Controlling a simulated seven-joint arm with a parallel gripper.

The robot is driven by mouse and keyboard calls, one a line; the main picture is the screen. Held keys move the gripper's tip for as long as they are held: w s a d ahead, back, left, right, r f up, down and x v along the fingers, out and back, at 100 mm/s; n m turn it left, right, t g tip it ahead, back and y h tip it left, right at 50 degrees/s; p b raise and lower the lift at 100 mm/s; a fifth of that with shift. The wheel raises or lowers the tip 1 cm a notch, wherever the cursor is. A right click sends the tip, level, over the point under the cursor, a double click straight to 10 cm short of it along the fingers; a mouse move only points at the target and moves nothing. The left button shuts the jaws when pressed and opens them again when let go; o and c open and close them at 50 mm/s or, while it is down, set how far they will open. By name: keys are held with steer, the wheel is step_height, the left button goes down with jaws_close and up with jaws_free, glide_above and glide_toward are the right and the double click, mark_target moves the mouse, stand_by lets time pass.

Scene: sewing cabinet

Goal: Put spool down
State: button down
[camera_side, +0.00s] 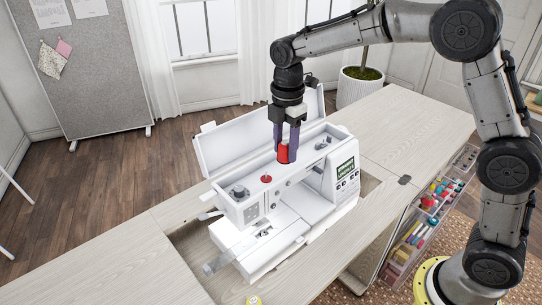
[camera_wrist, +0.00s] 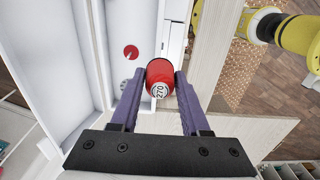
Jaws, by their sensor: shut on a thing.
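The red spool (camera_side: 283,153) is between the purple fingers of my gripper (camera_side: 286,150), over the top of the white sewing machine (camera_side: 333,185). In the wrist view the red spool (camera_wrist: 160,78) shows its white end marked 270, and both fingers of my gripper (camera_wrist: 160,80) press on its sides. The side view does not show clearly whether the spool touches the machine top. A small red disc (camera_side: 266,178) sits on the machine top left of the spool; the red disc (camera_wrist: 131,52) also shows in the wrist view.
The machine's open white lid (camera_side: 225,150) stands up behind its top. The wooden cabinet top (camera_side: 130,245) is clear at the left and right. A clear rack (camera_side: 425,225) of coloured spools hangs on the cabinet's front side. A plant pot (camera_side: 360,87) stands behind the cabinet.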

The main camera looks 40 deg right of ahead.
steer(key=s+d+r, duration=0.1)
steer(key=s+r, duration=0.2)
steer(key=s, duration=0.5)
steer(key=s+a+f, duration=0.2)
steer(key=s+f, duration=0.4)
steer(key=s, duration=0.4)
steer(key=s+a+f, duration=0.1)
steer(key=s+f, duration=0.6)
steer(key=s, duration=0.3)
glide_above(299, 279)
steer(key=f, duration=0.8)
steer(key=shift+s+d+f, duration=0.1)
steer(key=shift+s+f, duration=0.1)
steer(key=shift+s, duration=0.2)
steer(key=shift+w+a+f, duration=0.25)
steer(key=shift+w+f, duration=0.2)
steer(key=shift+f, duration=1.6)
steer(key=shift+f, duration=0.1)
